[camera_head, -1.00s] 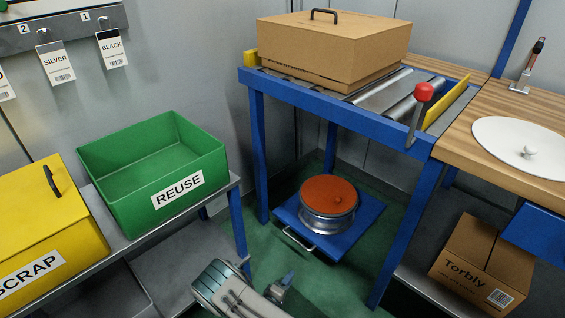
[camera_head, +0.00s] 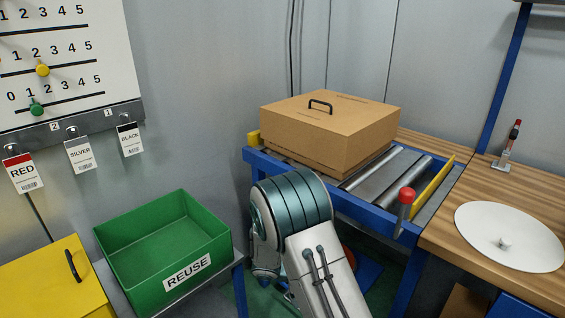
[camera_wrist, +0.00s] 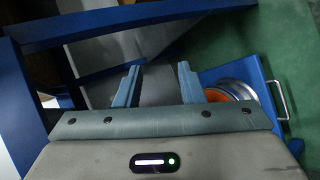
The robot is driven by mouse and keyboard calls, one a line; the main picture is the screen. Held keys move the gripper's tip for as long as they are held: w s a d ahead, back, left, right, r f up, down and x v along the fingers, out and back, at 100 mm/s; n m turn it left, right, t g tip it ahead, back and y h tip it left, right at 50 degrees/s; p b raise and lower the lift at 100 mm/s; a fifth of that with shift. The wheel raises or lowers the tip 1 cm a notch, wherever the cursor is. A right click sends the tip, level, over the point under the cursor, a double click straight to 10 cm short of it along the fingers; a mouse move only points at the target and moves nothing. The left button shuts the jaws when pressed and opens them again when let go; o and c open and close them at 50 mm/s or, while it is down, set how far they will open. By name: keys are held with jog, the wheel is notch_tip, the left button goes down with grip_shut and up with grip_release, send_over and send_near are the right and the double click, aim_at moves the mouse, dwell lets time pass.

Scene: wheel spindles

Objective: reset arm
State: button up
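In the head view my arm rises in the middle, in front of the conveyor, and the gripper itself is hidden. In the wrist view a silver wheel with an orange top (camera_wrist: 232,95) sits on a blue tray (camera_wrist: 250,70) with a metal handle, beside and beyond the right finger. In the head view my arm mostly hides that wheel and tray.
A cardboard box (camera_head: 325,135) sits on the roller conveyor (camera_head: 385,185) with a red-knobbed lever (camera_head: 406,196). A green REUSE bin (camera_head: 165,250) and a yellow bin (camera_head: 50,285) stand left. A white disc (camera_head: 510,240) lies on the wooden bench (camera_head: 485,190) at right.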

jog(key=s+r+y+p, duration=0.3)
jog(key=s+r+p, duration=0.2)
jog(key=r, duration=0.8)
jog(key=s+d+r+m+y+p, duration=0.1)
jog(key=s+r+y+p, duration=0.3)
jog(key=s+r, duration=0.5)
jog(key=s+d+r+m+t+y+p, duration=0.1)
jog(key=s+r+y+p, duration=0.3)
jog(key=r, duration=1.3)
jog(key=s+p, duration=0.3)
jog(key=p, duration=0.1)
jog(key=shift+s+r, duration=0.3)
